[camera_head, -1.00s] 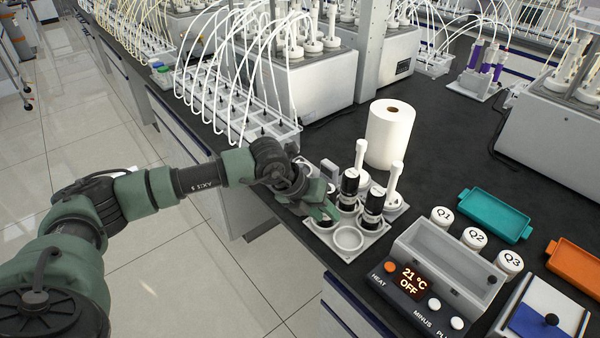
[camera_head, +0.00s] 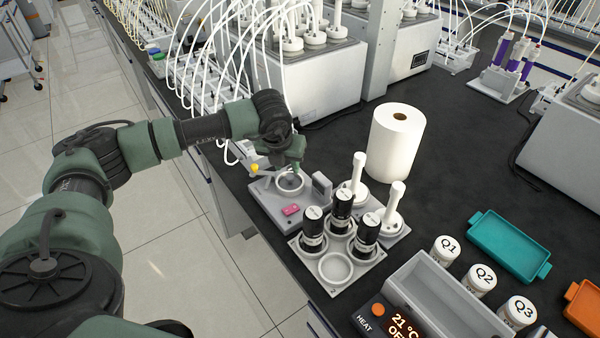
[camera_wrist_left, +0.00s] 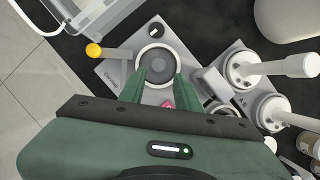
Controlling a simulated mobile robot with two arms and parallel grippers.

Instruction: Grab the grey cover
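My left gripper (camera_head: 288,165) is above a small grey device (camera_head: 262,193) beside the bottle rack. In the left wrist view, the two green fingers (camera_wrist_left: 166,78) are apart with nothing between them. They point at the device's round ring (camera_wrist_left: 156,61), which has a darker grey round middle. The device (camera_wrist_left: 113,73) has a lever with a yellow knob (camera_wrist_left: 94,50). An upright grey block (camera_head: 321,187) stands at the device's right side. I cannot tell whether the grey cover is the round part or this block. My right gripper is out of view.
Black bottles (camera_head: 341,208) stand in the rack (camera_head: 330,285), which has an empty front slot. White-stemmed pieces (camera_head: 394,212) and a paper roll (camera_head: 397,140) stand nearby. A heater box, Q-marked jars (camera_head: 478,282) and a teal tray (camera_head: 508,246) are at right.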

